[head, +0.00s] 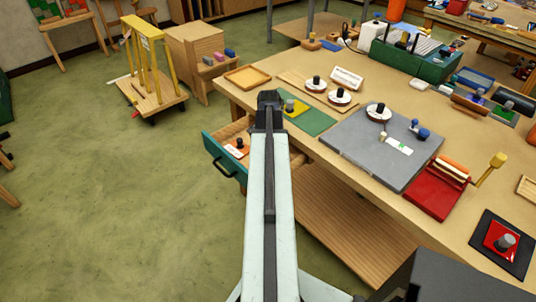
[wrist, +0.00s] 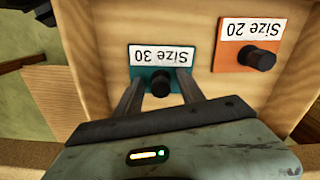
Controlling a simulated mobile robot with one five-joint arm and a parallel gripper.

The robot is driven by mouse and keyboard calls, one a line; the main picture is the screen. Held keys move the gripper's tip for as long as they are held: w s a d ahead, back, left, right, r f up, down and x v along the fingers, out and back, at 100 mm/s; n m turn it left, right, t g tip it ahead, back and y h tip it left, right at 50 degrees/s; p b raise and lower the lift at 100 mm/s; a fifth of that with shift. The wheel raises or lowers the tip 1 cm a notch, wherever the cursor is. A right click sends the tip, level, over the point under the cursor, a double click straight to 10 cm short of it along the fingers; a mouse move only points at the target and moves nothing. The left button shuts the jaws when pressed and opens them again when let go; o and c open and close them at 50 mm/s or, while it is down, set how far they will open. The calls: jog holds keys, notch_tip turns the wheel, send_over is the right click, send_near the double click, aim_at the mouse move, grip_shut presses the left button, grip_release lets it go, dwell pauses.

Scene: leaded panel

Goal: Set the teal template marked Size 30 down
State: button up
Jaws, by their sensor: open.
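The teal template marked Size 30 (wrist: 144,67) lies in a wooden drawer (wrist: 232,88) in the wrist view, with its label upside down and a black knob (wrist: 161,83) on top. My gripper (wrist: 160,88) is open, with one finger on each side of the knob; I cannot tell if either touches it. The orange template marked Size 20 (wrist: 270,58) lies beside it to the right. In the head view my gripper (head: 268,97) is over the open teal-fronted drawer (head: 223,158). The orange template (head: 236,148) shows there, but my arm hides the teal one.
On the workbench (head: 270,82) behind the drawer, a yellow template (head: 294,107) sits on a green mat (head: 318,124). A grey slab (head: 360,150) and a wooden tray (head: 247,77) are close by. The floor to the left is clear up to a yellow rack cart (head: 150,95).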

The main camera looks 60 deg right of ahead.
notch_tip(320, 180, up, 12)
jog(key=p, duration=1.1)
jog(key=shift+p, duration=0.3)
jog(key=w+a+n, duration=0.9)
jog(key=w+a, duration=0.9)
jog(key=a, duration=0.4)
jog(key=w+a+n, duration=0.2)
jog(key=a+n, duration=0.2)
jog(key=a, duration=1.1)
jog(key=w+a+n, duration=0.2)
jog(key=a+n, duration=0.3)
jog(key=a, duration=1)
jog(key=shift+w+n, duration=0.15)
jog(key=shift+n, duration=0.15)
